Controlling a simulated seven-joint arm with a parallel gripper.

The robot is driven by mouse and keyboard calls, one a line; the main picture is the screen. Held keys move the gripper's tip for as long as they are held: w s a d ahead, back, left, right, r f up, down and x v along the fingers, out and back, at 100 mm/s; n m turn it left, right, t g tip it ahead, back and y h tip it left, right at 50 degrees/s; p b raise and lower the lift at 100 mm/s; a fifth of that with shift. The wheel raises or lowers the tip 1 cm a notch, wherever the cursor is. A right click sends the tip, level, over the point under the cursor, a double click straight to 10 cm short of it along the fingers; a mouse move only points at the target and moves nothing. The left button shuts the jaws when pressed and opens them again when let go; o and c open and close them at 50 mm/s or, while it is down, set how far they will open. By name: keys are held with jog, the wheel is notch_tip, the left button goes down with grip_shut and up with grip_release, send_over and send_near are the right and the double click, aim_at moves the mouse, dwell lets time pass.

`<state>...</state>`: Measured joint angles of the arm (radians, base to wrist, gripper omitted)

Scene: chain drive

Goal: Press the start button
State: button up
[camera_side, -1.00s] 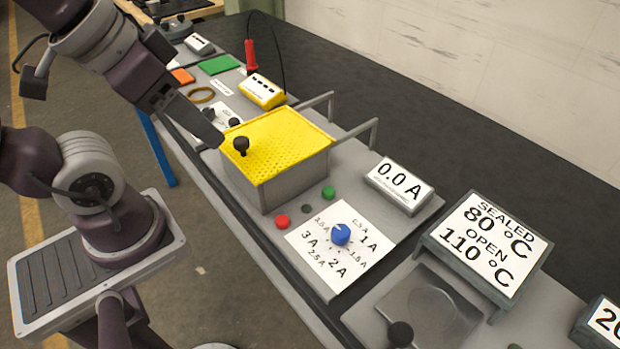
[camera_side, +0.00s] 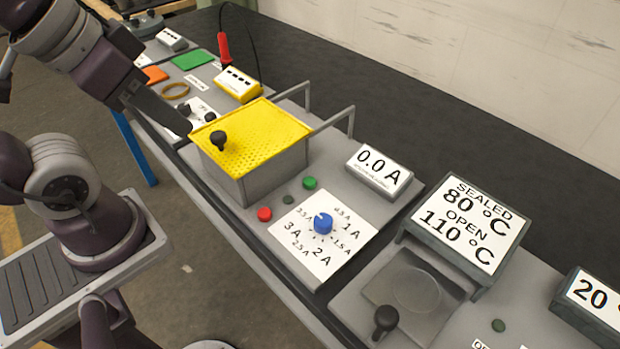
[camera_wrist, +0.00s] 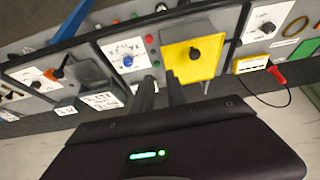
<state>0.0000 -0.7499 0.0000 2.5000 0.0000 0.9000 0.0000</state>
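A green button (camera_side: 310,182) and a red button (camera_side: 264,214) sit on the grey panel between the yellow-lidded box and the dial card, with a small dark spot between them. No label on the green one is readable. In the wrist view the red button (camera_wrist: 149,38) and green button (camera_wrist: 156,64) show past my fingers. My gripper (camera_side: 183,128) is up and left of the box's black knob in the side view, apart from the buttons. In the wrist view its two dark fingers (camera_wrist: 161,86) stand apart with nothing between them.
A blue dial (camera_side: 323,223) is on the white card. A display (camera_side: 379,169) reads 0.0 A. A sign (camera_side: 466,222) reads sealed 80, open 110 °C.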

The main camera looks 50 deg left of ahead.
grip_shut()
dwell(1.4)
